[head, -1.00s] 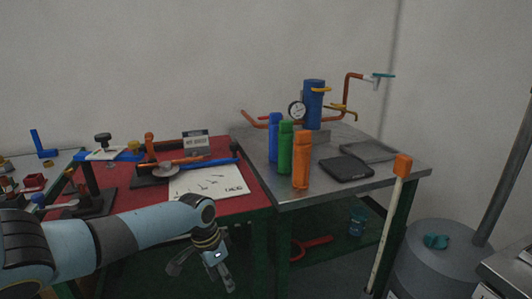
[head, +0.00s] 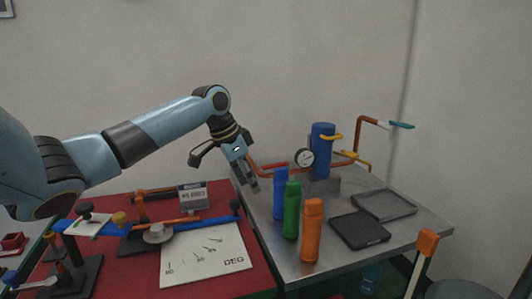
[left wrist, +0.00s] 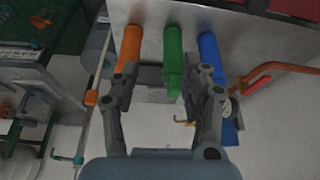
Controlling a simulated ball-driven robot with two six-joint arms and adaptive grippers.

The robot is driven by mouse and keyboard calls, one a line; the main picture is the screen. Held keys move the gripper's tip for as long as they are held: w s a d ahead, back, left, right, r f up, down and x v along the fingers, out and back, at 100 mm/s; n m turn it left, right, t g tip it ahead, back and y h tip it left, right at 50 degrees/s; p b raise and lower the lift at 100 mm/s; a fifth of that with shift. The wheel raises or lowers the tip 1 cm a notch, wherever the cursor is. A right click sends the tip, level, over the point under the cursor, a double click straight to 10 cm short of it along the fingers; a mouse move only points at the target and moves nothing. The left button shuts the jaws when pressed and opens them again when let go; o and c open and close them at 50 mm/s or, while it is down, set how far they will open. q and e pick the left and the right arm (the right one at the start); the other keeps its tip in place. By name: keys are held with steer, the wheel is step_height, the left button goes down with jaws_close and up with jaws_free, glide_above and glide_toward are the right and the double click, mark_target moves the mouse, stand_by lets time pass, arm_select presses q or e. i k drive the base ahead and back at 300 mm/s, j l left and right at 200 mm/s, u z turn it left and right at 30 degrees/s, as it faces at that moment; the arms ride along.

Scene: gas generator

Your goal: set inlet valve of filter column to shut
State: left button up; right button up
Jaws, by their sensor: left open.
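The filter column (head: 322,165) is a blue upright cylinder at the back of the metal table, with a round gauge (head: 304,157) beside it. Yellow handles (head: 331,137) (head: 347,154) show at its side, and a teal handle (head: 401,125) ends the raised copper pipe. I cannot tell which handle is the inlet valve. My left gripper (head: 224,170) is open and empty, in the air left of the column and apart from it. In the left wrist view its spread fingers (left wrist: 165,75) overlap the bottles. My right gripper is not in view.
Blue (head: 280,193), green (head: 292,210) and orange (head: 312,231) bottles stand in front of the column. A black flat device (head: 360,229) and a grey tray (head: 384,204) lie to their right. A red table (head: 215,285) with tools and a paper sheet adjoins at left.

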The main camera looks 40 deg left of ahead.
mark_target(268, 167)
steer(key=i+j, duration=0.35)
steer(key=j, duration=0.15)
steer(key=i+j, duration=0.4)
steer(key=j, duration=0.15)
